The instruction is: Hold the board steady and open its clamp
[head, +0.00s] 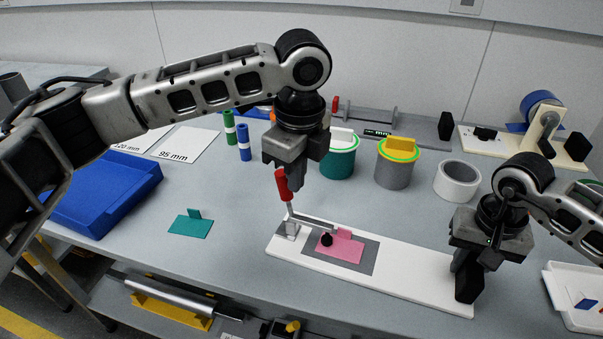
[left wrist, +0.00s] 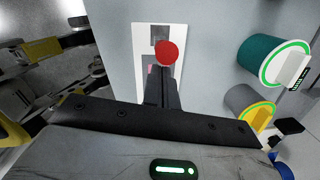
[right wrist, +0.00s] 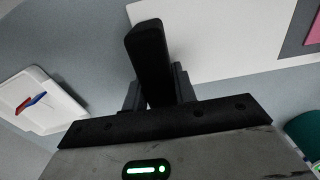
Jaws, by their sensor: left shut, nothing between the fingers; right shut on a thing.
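The white board (head: 400,279) lies on the table with a grey pad and a pink tabbed plate (head: 335,249). Its clamp has a red handle (head: 282,185) standing up, slightly tilted, and a metal arm whose black tip (head: 326,240) rests on the pink plate. My left gripper (head: 281,178) is shut and empty at the top of the red handle; the handle's red end (left wrist: 167,52) shows just past the fingers in the left wrist view. I cannot tell whether they touch. My right gripper (head: 468,272) is shut on the black grip block (right wrist: 148,55) at the board's right end.
A blue tray (head: 95,210) and a teal tabbed plate (head: 190,225) lie to the left. A teal tub (head: 338,160), a grey tub (head: 394,172) and a white roll (head: 458,180) stand behind the board. A white tray (head: 575,310) is at the right edge.

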